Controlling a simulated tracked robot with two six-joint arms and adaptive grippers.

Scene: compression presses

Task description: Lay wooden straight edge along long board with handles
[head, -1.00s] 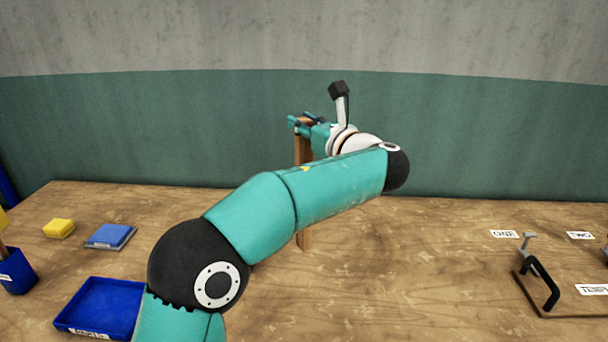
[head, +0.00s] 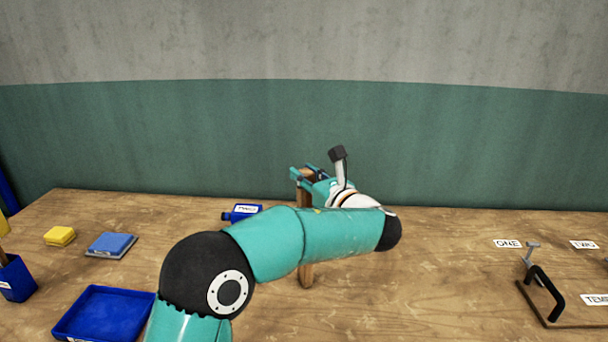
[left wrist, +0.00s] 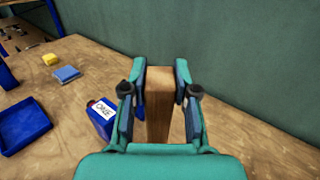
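My left gripper (head: 308,176) holds a wooden straight edge (head: 306,272) near its top end. The straight edge stands upright, with its lower end at the tabletop; I cannot tell if it touches. My forearm hides its middle in the head view. In the left wrist view the straight edge (left wrist: 158,105) shows between the two fingers of the gripper (left wrist: 160,92). A board with a black handle (head: 541,291), partly cut off at the right edge, lies on the table and bears a label. My right gripper is not in view.
A blue bottle (head: 241,213) lies or stands behind my arm; it shows labelled in the left wrist view (left wrist: 101,117). A blue tray (head: 72,326), a blue pad (head: 111,244) and a yellow block (head: 60,236) are at left. Labels ONE (head: 508,243) and TWO (head: 583,244) lie at right. The table between is clear.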

